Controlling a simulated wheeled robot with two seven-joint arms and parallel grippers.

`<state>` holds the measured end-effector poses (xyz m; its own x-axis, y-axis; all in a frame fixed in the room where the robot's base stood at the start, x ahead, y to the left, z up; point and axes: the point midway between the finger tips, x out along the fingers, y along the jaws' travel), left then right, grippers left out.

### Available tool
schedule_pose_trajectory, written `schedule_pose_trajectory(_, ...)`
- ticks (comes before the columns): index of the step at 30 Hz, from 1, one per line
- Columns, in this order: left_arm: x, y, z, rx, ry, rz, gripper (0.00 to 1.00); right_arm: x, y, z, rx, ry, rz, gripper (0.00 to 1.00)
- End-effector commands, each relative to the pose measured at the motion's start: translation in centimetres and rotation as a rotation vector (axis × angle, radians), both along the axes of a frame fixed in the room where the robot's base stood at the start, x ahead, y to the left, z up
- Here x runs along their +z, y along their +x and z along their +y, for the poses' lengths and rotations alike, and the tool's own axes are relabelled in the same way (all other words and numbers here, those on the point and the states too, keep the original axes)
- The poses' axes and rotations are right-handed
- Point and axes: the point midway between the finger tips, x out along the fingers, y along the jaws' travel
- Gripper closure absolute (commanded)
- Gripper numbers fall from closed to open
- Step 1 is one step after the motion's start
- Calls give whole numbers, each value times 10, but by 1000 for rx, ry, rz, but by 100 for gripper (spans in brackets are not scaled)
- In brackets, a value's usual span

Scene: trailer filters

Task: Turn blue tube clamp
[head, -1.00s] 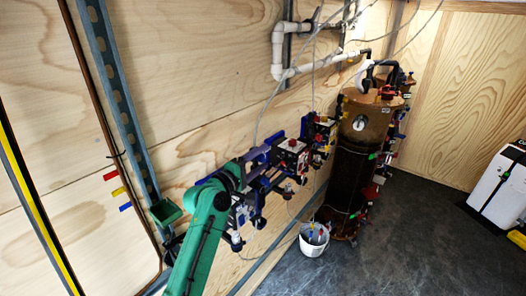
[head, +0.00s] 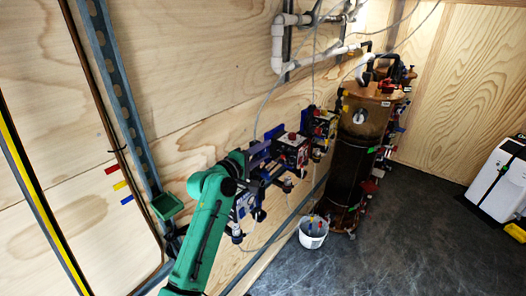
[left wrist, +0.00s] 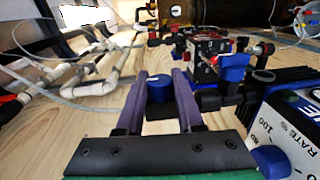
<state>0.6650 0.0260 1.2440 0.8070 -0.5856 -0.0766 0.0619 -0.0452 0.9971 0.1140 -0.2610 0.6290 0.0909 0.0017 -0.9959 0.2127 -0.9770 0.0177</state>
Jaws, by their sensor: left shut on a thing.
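A blue clamp (left wrist: 160,90) with a round top sits between the two purple fingers of my left gripper (left wrist: 160,76) in the left wrist view. The fingers press on it from both sides. In the head view my green left arm reaches in from the bottom left, and the left gripper (head: 262,152) is by the wall, next to the dark valve boxes (head: 293,150). The clamp itself is too small to make out there. My right gripper is in neither view.
A tall brown filter tank (head: 355,160) stands right of the boxes. A white bucket (head: 313,234) is on the floor in front. White pipes (head: 277,55) run along the wooden wall. A white machine (head: 500,180) stands at the right. The dark floor between is clear.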

Motion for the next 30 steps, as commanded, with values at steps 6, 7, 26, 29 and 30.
schedule_pose_trajectory(6, 1, 0, 0, 0, 82, 112, 100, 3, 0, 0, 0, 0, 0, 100)
schedule_pose_trajectory(7, 0, 0, 0, 0, 97, 131, 100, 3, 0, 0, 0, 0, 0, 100)
schedule_pose_trajectory(26, 0, 0, 0, -1, 308, 424, 100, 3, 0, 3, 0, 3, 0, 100)
schedule_pose_trajectory(29, -1, 0, 0, -1, 317, 436, 100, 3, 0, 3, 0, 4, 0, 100)
schedule_pose_trajectory(30, -1, 0, 0, -1, 318, 440, 100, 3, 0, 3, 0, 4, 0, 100)
